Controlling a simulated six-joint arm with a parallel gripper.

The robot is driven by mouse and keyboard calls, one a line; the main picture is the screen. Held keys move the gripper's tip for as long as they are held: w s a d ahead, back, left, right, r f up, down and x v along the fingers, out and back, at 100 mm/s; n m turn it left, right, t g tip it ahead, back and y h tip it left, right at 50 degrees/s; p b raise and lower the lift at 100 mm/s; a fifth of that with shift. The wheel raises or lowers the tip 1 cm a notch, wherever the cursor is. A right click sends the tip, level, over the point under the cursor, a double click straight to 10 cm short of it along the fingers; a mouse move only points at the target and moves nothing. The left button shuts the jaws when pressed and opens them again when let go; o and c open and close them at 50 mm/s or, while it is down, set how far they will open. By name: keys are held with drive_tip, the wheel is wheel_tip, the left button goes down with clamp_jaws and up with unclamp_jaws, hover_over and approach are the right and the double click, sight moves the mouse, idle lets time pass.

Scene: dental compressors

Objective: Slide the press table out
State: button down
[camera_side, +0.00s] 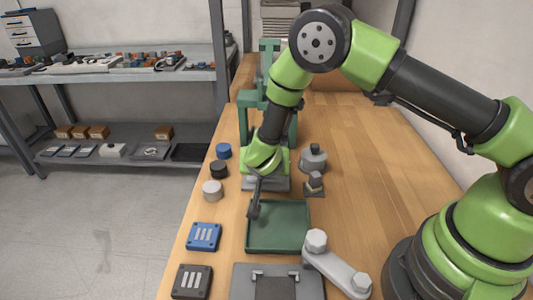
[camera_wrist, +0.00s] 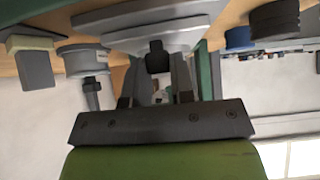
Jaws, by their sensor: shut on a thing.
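The green press (camera_side: 270,110) stands at the back of the bench, partly hidden behind my arm. Its grey press table (camera_side: 280,184) shows low at the front of the press, just behind the green tray. In the wrist view the press table (camera_wrist: 150,22) is a flat grey plate with a dark knob (camera_wrist: 158,57) on its front. My gripper (camera_wrist: 158,80) is shut on this knob, its two fingers on either side. In the side view my gripper (camera_side: 255,205) is in front of the table, over the tray's left rear edge; the knob is hidden there.
The green tray (camera_side: 278,235) lies in front of the press. A grey cylindrical part (camera_side: 313,158) and a small clamp-like block (camera_side: 314,184) stand right, close to the table.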

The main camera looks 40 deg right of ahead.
drive_tip(key=shift+s+a, duration=0.15)
drive_tip(key=shift+a, duration=0.05)
drive_tip(key=c, duration=1)
unclamp_jaws()
drive_tip(key=shift+o, duration=0.2)
drive_tip(key=v, duration=0.9)
drive_tip(key=shift+s+r, duration=0.2)
drive_tip(key=shift+r, duration=0.15)
drive_tip(key=shift+a, duration=0.15)
